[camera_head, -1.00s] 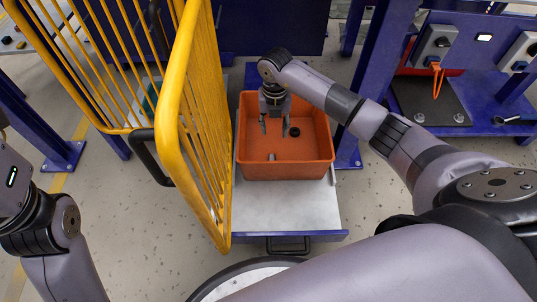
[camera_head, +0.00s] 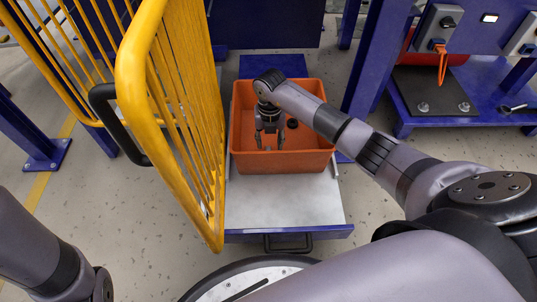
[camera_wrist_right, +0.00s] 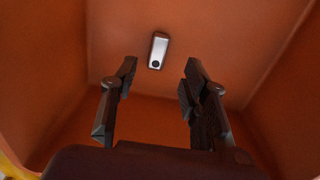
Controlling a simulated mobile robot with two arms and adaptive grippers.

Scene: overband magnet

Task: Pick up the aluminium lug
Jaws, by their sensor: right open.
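The aluminium lug (camera_wrist_right: 158,51) is a small silvery, oblong piece with a dark round hole near one end. It lies on the floor of the orange bin (camera_head: 285,164), whose walls also show in the wrist view (camera_wrist_right: 45,95). My right gripper (camera_head: 270,145) reaches down into the bin with its fingers spread. In the wrist view the open, empty fingers (camera_wrist_right: 161,68) have the lug beyond their tips, between them in the picture and not touched. In the head view the lug is mostly hidden near the fingers. My left gripper is out of view.
The bin stands on a pale-topped blue platform (camera_head: 285,205). A yellow barred gate (camera_head: 178,130) rises close on the left. A blue post (camera_head: 371,70) and a blue bench (camera_head: 430,127) stand to the right.

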